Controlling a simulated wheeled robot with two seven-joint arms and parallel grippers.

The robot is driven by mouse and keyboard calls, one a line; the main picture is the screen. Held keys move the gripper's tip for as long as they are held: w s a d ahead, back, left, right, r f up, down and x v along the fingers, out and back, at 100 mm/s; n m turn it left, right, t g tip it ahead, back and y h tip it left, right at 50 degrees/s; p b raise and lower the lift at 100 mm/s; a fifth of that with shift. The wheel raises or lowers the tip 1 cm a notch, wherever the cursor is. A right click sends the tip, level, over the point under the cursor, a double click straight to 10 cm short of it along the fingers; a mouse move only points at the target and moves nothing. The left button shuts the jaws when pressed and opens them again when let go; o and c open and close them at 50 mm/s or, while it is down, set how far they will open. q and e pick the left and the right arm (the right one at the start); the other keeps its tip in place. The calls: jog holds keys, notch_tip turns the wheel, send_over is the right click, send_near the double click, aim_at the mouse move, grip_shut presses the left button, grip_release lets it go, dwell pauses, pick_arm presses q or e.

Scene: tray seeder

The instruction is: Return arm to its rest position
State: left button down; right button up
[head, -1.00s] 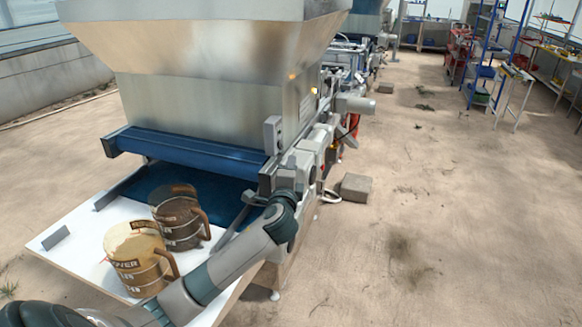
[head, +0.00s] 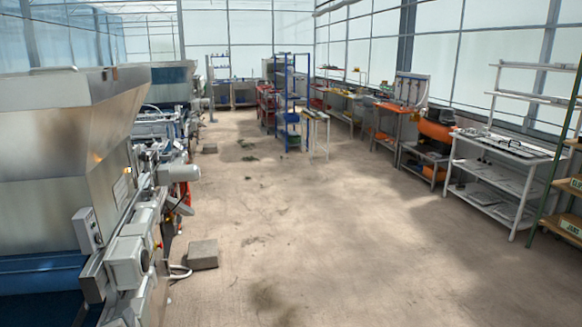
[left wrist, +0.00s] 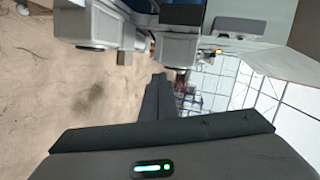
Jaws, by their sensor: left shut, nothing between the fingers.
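My left gripper (left wrist: 158,80) shows in the left wrist view as two dark fingers lying together, shut and empty. It points toward the floor and the far greenhouse wall, with grey machine parts above it in that picture. In the head view only a small bit of grey and dark hardware at the lower left edge could be my left arm; I cannot tell it clearly from the machine. My right gripper is in neither view.
The tray seeder (head: 60,150), with its metal hopper, fills the left side. A grey block (head: 203,254) lies on the floor beside it. Blue shelving (head: 290,100) and a white bench (head: 500,160) stand further back. The middle floor is open.

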pick_arm(q)
jog(key=s+d+f+n+g+h, duration=0.1)
jog(key=s+d+f+n+g, duration=0.1)
jog(key=s+d+f, duration=0.4)
jog(key=s+d+f+n+g+h, duration=0.2)
jog(key=s+f+g, duration=0.1)
jog(key=s+f, duration=0.55)
jog(key=s+d+f+n+g+h, duration=0.1)
jog(key=s+d+g, duration=0.15)
jog(key=s, duration=0.55)
jog(key=s+d+f+n+g+h, duration=0.15)
jog(key=s+d, duration=0.25)
jog(key=s, duration=0.4)
jog(key=s+d+f+n+g+h, duration=0.1)
jog(key=s+d+f+n, duration=0.15)
jog(key=s, duration=0.55)
notch_tip(320, 180, down, 28)
jog(key=g+b, duration=0.1)
jog(key=s+a+f+m+g+b, duration=0.1)
jog(key=s+a+f, duration=0.1)
jog(key=s+f, duration=1.7)
jog(key=shift+a+f+b, duration=0.2)
jog(key=shift+f+b, duration=0.2)
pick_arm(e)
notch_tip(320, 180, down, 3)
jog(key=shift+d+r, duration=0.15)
pick_arm(q)
jog(key=shift+r, duration=0.1)
